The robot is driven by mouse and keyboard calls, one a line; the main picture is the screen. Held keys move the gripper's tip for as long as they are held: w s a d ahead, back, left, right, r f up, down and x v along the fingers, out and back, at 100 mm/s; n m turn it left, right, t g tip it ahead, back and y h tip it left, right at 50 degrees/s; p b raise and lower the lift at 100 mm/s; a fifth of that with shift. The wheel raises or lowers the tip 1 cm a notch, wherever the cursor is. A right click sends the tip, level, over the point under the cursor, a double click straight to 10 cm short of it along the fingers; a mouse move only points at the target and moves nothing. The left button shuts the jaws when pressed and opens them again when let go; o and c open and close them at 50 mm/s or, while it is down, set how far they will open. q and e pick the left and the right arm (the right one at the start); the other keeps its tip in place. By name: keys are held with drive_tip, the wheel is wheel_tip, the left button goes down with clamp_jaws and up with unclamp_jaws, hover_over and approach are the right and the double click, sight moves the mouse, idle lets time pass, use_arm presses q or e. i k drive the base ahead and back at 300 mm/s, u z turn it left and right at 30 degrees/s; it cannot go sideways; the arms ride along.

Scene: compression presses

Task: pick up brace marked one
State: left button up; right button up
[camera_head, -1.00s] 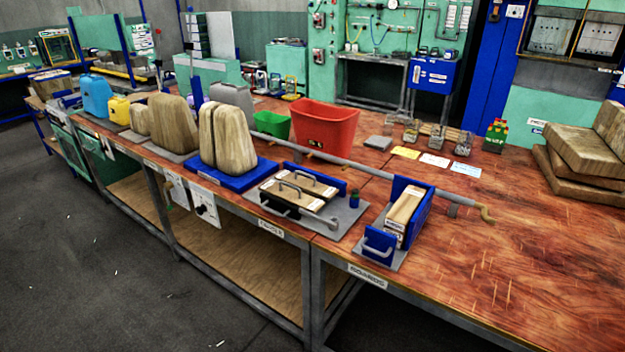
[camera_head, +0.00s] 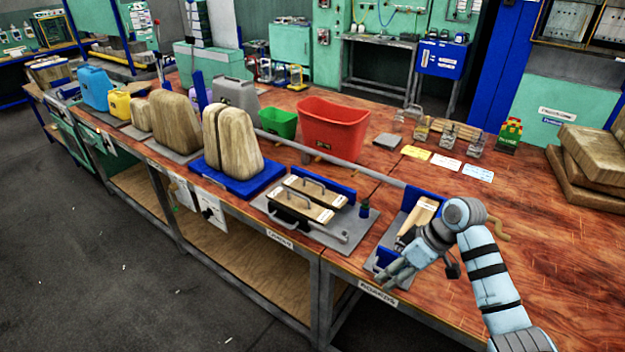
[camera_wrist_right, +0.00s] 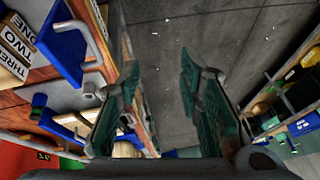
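The wooden braces (camera_head: 427,207) stand together in a blue holder (camera_head: 412,196) at the right front of the table, partly hidden by my right arm. In the right wrist view, their end labels read ONE, TWO and THREE at the upper left. The brace marked one (camera_wrist_right: 24,22) is closest to the top edge there. The holder's blue end plate with its grey handle (camera_wrist_right: 75,27) shows beside them. My right gripper (camera_head: 392,277) is over the front end of the holder; in the wrist view its fingers (camera_wrist_right: 158,100) are spread with nothing between them. My left gripper is not in view.
A grey plate with handled blocks (camera_head: 305,197) lies left of the holder. A long grey pipe (camera_head: 340,163) runs behind it. A red bin (camera_head: 333,125) and coloured cards (camera_head: 446,161) are further back. Bare tabletop (camera_head: 560,270) lies to the right.

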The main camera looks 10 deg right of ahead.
sight(316, 193)
drive_tip(key=i, duration=1.6)
